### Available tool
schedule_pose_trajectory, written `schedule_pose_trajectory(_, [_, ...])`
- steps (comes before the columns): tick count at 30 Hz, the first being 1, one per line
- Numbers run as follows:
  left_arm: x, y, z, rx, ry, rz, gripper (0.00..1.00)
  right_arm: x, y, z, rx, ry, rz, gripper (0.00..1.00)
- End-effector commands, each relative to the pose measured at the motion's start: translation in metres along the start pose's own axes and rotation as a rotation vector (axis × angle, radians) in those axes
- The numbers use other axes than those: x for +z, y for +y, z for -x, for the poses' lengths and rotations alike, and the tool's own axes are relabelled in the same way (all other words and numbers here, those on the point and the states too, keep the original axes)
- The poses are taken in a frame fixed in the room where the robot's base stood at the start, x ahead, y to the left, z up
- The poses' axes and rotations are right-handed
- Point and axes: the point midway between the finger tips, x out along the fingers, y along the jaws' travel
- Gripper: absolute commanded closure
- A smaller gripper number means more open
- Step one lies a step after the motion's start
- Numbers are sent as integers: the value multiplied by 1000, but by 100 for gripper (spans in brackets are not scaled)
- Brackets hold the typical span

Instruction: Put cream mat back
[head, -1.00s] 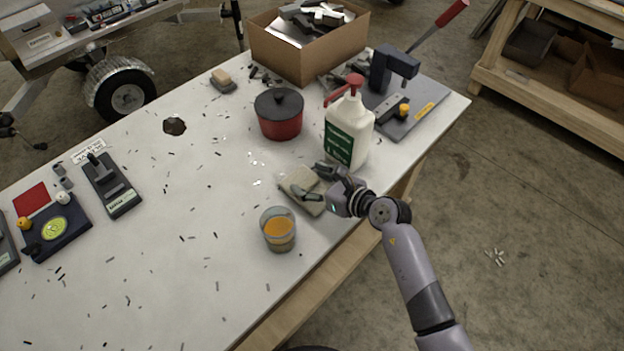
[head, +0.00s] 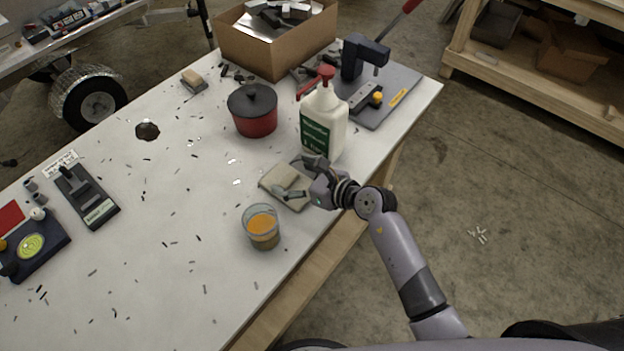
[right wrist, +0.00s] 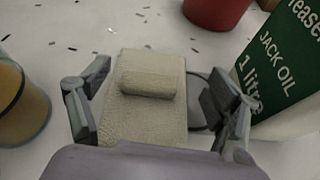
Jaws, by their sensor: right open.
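The cream mat (head: 270,186) lies on the white table near its right edge, with a raised cream block or roll on it. In the right wrist view the mat (right wrist: 146,118) lies between the fingers, and the roll (right wrist: 148,83) sits across it. My right gripper (head: 300,178) is open, with one finger on each side of the mat. I cannot tell whether the fingers touch it. Its near end is hidden by the gripper's body in the right wrist view. My left gripper is not in view.
A glass of orange liquid (head: 262,229) stands close in front of the mat. A white jack oil bottle (head: 325,122) stands close behind the gripper. A red pot (head: 253,118) stands farther back. Small dark scraps litter the otherwise open table middle.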

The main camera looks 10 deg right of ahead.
Motion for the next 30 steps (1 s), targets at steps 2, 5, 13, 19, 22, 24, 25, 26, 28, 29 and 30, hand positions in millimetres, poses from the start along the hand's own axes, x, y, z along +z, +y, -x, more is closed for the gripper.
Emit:
schedule_pose_trajectory(2, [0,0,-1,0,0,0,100,-2,0,16,0,3,3,17])
schedule_pose_trajectory(5, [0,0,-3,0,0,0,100,-3,-1,38,-2,3,3,17])
schedule_pose_trajectory(13, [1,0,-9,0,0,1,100,-3,0,90,0,3,2,17])
schedule_pose_trajectory(19, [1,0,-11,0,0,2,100,-1,0,108,1,1,0,17])
schedule_pose_trajectory(22, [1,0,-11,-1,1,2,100,0,0,110,1,1,0,17])
schedule_pose_trajectory(24, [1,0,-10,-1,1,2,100,0,0,110,1,1,0,17])
schedule_pose_trajectory(25, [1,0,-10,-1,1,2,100,0,0,110,1,1,0,17])
schedule_pose_trajectory(26, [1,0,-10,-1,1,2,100,0,0,110,1,1,0,17])
schedule_pose_trajectory(28, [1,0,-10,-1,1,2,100,0,0,110,1,1,0,17])
schedule_pose_trajectory(29, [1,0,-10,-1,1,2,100,0,0,110,1,1,0,17])
schedule_pose_trajectory(30, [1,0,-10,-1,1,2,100,0,0,109,1,1,0,17])
